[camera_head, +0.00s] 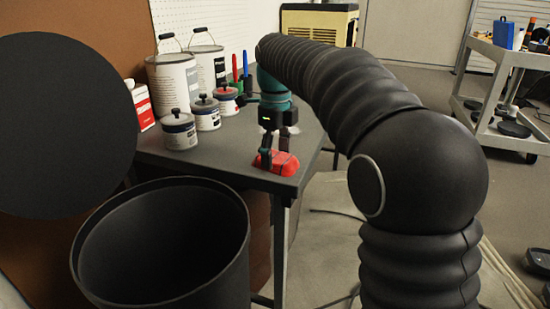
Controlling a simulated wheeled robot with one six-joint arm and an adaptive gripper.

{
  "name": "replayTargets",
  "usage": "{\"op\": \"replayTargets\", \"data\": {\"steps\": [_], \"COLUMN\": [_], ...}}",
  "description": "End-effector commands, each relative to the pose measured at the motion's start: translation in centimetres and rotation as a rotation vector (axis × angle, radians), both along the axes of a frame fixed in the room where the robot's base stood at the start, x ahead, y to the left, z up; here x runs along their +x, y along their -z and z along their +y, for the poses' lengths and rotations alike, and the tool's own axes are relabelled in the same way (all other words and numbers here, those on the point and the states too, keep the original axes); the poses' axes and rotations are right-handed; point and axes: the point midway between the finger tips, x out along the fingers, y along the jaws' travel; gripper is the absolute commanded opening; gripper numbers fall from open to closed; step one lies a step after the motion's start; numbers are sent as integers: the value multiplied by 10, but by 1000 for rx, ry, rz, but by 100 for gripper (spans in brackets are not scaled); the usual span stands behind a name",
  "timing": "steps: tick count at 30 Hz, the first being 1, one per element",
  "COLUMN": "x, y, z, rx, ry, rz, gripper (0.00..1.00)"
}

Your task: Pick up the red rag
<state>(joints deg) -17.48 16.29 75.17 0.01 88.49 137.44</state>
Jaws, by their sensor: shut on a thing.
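The red rag (286,165) is a small bright red bundle near the front right corner of the dark table (215,165). My gripper (273,160) points down at it from above, with its dark fingers closed on the rag. The rag rests at or just above the table top; I cannot tell which. My arm comes in from the right and hides part of the table's far side.
Several paint cans (174,82) and small jars (179,131) stand on the table's left and back. A red and white container (141,104) is at the left edge. An open black bin (160,245) stands in front. A grey cart (497,85) is at right.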

Motion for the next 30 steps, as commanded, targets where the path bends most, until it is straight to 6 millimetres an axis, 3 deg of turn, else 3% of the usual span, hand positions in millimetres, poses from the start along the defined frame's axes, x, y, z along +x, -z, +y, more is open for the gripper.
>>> {"op": "replayTargets", "data": {"steps": [8,13,24,30], "x": [1,1,-29,-39], "y": [-12,-42,-88,-103], "z": [0,0,-73,-97], "rx": [0,1,0,0], "ry": [0,0,3,2], "rz": [-1,-3,-1,-1], "gripper": [37,37,37,37]}}
